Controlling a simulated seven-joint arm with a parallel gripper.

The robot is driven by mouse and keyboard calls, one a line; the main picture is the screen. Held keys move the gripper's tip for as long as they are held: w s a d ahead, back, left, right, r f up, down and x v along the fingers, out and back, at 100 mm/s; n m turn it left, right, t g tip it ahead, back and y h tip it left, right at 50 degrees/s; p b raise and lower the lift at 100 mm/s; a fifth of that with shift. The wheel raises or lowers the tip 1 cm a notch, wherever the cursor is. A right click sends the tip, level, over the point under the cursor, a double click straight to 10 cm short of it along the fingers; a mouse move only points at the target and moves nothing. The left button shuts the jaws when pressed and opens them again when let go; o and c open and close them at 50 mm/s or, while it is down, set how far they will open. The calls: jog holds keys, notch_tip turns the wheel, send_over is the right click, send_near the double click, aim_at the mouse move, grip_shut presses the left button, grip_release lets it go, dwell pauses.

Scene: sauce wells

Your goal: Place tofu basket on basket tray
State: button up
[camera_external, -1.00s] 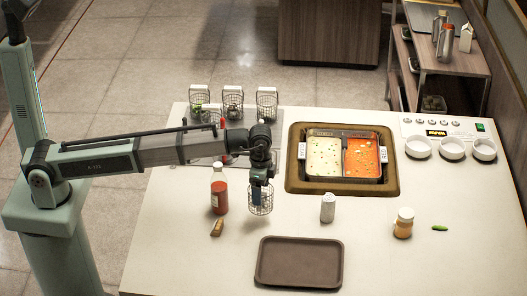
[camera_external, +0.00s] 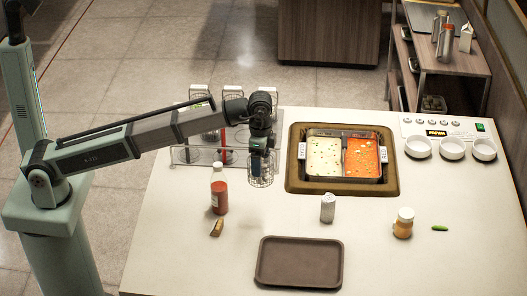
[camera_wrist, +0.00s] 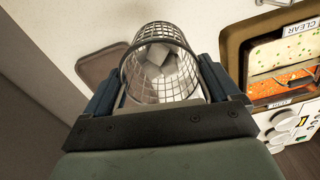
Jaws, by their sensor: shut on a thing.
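My gripper (camera_external: 259,158) is shut on a wire basket (camera_external: 261,173) and holds it above the white counter. In the wrist view the basket (camera_wrist: 160,62) sits between the two blue fingers (camera_wrist: 165,95), with pale white tofu cubes (camera_wrist: 165,65) inside. A brown rectangular tray (camera_external: 299,262) lies flat and empty at the front of the counter, below and in front of the basket. The tray also shows in the wrist view (camera_wrist: 98,66), partly hidden behind the basket.
A red sauce bottle (camera_external: 219,192) stands left of the basket, and a white shaker (camera_external: 327,208) stands behind the tray. A two-part soup pot (camera_external: 343,158) is sunk in the counter. A rack (camera_external: 186,155) with other baskets (camera_external: 201,108) stands at the back left.

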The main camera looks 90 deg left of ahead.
jog(key=r, duration=0.2)
jog(key=a+r, duration=0.1)
jog(key=r, duration=0.1)
jog(key=shift+w+r, duration=0.1)
jog(key=s+a+n, duration=0.1)
jog(key=s+a, duration=0.2)
jog(key=a, duration=1.2)
jog(key=s+a, duration=0.3)
jog(key=a, duration=1.1)
jog(key=s+a+n, duration=0.1)
jog(key=s+a, duration=0.2)
jog(key=a, duration=1.2)
jog(key=shift+f, duration=10.6)
jog(key=shift+f, duration=0.1)
jog(key=o, duration=1)
